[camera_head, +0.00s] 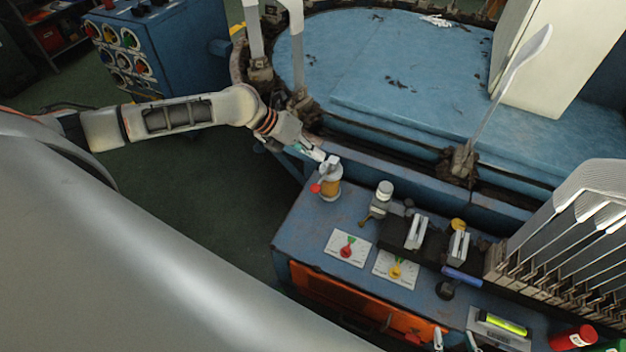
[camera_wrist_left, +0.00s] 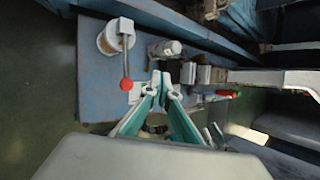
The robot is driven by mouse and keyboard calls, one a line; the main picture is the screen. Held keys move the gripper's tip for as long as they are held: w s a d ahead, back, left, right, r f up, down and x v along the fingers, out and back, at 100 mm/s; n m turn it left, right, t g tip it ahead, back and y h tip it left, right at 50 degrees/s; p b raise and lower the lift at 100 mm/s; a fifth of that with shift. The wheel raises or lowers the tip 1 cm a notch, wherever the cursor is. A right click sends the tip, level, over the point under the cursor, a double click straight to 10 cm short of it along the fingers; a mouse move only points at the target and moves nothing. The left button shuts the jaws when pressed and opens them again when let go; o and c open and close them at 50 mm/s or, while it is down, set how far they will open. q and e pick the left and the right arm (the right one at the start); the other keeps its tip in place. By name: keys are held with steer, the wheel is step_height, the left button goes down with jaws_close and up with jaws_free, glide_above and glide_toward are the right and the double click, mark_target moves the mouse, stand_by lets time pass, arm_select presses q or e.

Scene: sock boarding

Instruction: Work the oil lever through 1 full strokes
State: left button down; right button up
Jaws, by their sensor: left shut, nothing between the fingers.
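The oiler (camera_head: 330,186) has an amber reservoir and a pale cap. In the left wrist view the oiler (camera_wrist_left: 107,42) is at upper left and the lever (camera_wrist_left: 126,62) runs down to the red knob. My left gripper (camera_head: 318,155) is shut and empty, just above and behind the oiler, apart from the knob. My right gripper (camera_head: 454,339) shows only its fingertips at the bottom edge, apart.
The blue round table (camera_head: 400,75) is behind. Sock boards (camera_head: 590,200) stand at right.

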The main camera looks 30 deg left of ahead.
steer(key=shift+s, duration=0.1)
stand_by(0.3)
arm_select(q)
steer(key=b, duration=0.4)
glide_above(314, 185)
step_height(314, 185, down, 8)
steer(key=shift+s, duration=0.15)
steer(key=shift+f, duration=0.45)
arm_select(e)
steer(key=f, duration=0.1)
steer(key=w+d+f, duration=0.1)
steer(key=shift+w+f, duration=0.1)
steer(key=shift+f, duration=0.25)
